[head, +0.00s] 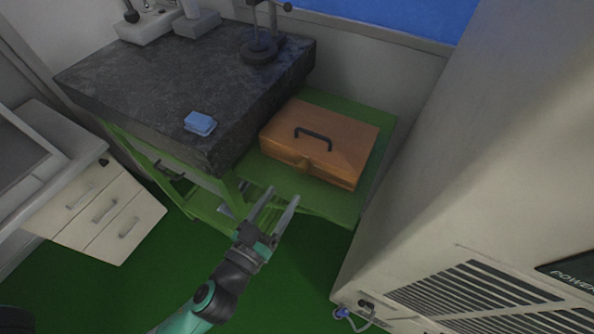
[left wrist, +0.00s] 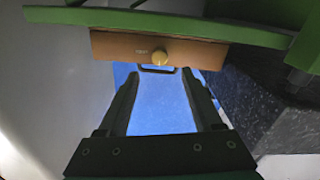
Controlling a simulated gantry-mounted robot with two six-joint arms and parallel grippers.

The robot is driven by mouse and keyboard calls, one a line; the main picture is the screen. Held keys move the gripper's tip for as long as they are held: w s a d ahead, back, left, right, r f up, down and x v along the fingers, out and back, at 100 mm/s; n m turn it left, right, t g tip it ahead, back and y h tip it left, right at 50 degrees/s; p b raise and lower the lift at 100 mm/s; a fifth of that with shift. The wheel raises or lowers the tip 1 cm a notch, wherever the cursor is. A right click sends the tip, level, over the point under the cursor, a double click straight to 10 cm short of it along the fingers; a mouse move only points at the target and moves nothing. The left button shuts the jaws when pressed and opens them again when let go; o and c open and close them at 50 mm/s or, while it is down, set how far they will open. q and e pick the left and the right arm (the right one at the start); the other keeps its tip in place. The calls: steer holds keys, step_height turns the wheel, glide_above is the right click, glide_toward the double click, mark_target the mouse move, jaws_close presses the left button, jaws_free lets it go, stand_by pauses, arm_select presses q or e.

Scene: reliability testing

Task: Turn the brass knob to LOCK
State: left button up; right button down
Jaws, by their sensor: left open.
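An orange-brown wooden box (head: 345,140) with a dark handle on its lid sits on a green shelf beside the dark stone slab. The small brass knob (head: 306,166) is on the box's front face. It also shows in the left wrist view (left wrist: 160,57), round and yellow, with a small mark beside it that is too small to read. My left gripper (head: 283,193) is open and empty, in front of and apart from the box, its fingers pointing toward the front face. In the left wrist view the knob appears just beyond and between the fingertips. My right gripper is not in view.
The green shelf (head: 327,204) has a bare strip in front of the box. The stone slab (head: 150,85) holds a blue block (head: 200,122) and a stand (head: 259,48). A large beige cabinet (head: 480,170) bounds the right side. White drawers (head: 105,205) stand at left.

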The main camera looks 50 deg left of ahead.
mark_target(299, 170)
arm_select(q)
steer(key=p+x, duration=0.1)
steer(key=x, duration=0.7)
steer(key=shift+w, duration=0.25)
jaws_close()
